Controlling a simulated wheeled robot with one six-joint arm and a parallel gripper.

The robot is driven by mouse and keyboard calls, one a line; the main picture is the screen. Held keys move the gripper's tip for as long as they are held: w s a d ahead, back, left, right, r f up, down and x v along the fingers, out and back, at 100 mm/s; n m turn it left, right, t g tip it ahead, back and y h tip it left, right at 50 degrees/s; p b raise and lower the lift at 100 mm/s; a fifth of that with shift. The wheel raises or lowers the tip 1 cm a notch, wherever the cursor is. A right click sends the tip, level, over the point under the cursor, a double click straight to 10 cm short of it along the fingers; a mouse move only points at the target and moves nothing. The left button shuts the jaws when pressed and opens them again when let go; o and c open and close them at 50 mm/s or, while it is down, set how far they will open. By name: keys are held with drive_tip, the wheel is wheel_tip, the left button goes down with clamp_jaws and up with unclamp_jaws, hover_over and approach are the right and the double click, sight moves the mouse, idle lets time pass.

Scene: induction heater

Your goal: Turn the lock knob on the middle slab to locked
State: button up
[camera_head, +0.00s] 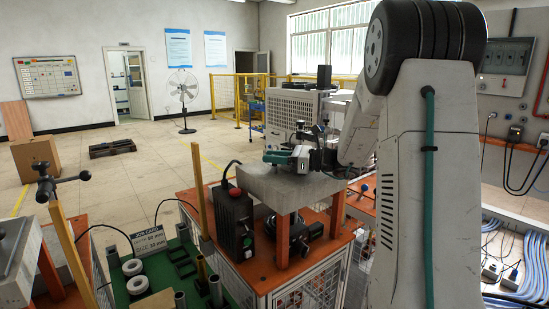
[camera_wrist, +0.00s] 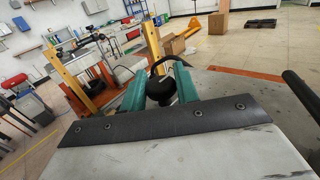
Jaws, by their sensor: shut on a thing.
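The middle slab (camera_head: 290,190) is a thick grey block on orange legs, near the centre of the head view. My gripper (camera_head: 277,157) is low over its top, with teal fingers pointing left. In the wrist view the two teal fingers of my gripper (camera_wrist: 159,84) are on either side of a round black lock knob (camera_wrist: 160,91) and shut on it. The slab's grey top (camera_wrist: 225,84) shows beyond the fingers. In the head view the knob is hidden by the gripper. Its locked or unlocked mark cannot be read.
A black box (camera_head: 232,222) with a cable stands against the slab's left side. A yellow post (camera_head: 200,190) rises beside it. Another slab (camera_head: 15,262) and a black-handled clamp (camera_head: 58,183) are at the left. The floor behind is mostly clear.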

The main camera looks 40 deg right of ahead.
drive_tip(key=m+t+h, duration=0.2)
drive_tip(key=m+h, duration=0.1)
drive_tip(key=h, duration=0.1)
drive_tip(key=m+t+h, duration=0.2)
drive_tip(key=h, duration=0.2)
drive_tip(key=shift+a+m, duration=0.15)
drive_tip(key=shift+m, duration=0.25)
drive_tip(key=shift+m+t+h, duration=0.3)
drive_tip(key=shift+m+h, duration=1.5)
drive_tip(key=shift+h, duration=1)
drive_tip(key=o, duration=0.9)
drive_tip(key=shift+o, duration=0.2)
drive_tip(key=s, duration=0.7)
drive_tip(key=shift+s+a, duration=0.25)
drive_tip(key=shift+s, duration=0.15)
